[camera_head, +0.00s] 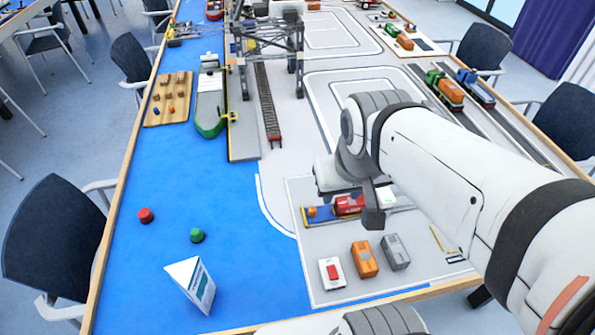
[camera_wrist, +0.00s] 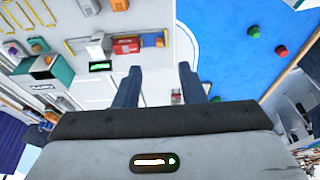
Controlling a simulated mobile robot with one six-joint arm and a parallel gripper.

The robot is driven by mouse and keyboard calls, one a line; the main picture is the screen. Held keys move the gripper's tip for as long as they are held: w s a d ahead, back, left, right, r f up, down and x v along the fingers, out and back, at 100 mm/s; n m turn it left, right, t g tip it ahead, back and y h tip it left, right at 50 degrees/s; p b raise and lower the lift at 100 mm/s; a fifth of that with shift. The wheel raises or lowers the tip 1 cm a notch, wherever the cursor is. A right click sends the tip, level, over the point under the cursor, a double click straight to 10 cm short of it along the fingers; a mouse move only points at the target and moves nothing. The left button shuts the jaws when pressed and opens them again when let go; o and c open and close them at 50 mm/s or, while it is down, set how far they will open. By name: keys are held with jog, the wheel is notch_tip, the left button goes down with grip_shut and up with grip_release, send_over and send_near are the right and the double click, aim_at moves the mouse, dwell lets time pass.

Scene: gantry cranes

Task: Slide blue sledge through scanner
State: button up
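The blue sledge (camera_head: 325,213) lies on a track on the pale board, with a red container (camera_head: 348,205) on it and an orange piece at its left end. The red container also shows in the wrist view (camera_wrist: 126,45). The scanner, a white housing with a lit green display (camera_wrist: 101,66), stands at the container's other end; in the head view it is mostly hidden behind my gripper (camera_head: 373,215). In the wrist view my gripper (camera_wrist: 160,82) is open, its two dark fingers wide apart with nothing between them. It hangs above the board near the sledge.
A folded white card (camera_head: 190,284) and red (camera_head: 146,215) and green (camera_head: 197,235) buoys stand on the blue area, otherwise open nearby.

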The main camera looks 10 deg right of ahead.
jog(key=shift+o, duration=0.6)
jog(key=shift+w, duration=0.15)
jog(key=g+b, duration=0.3)
jog(key=b, duration=0.3)
send_over(313, 208)
notch_tip(313, 208, down, 27)
jog(key=shift+r, duration=0.15)
notch_tip(313, 208, down, 8)
jog(key=shift+f, duration=0.1)
jog(key=shift+c, duration=0.4)
grip_shut()
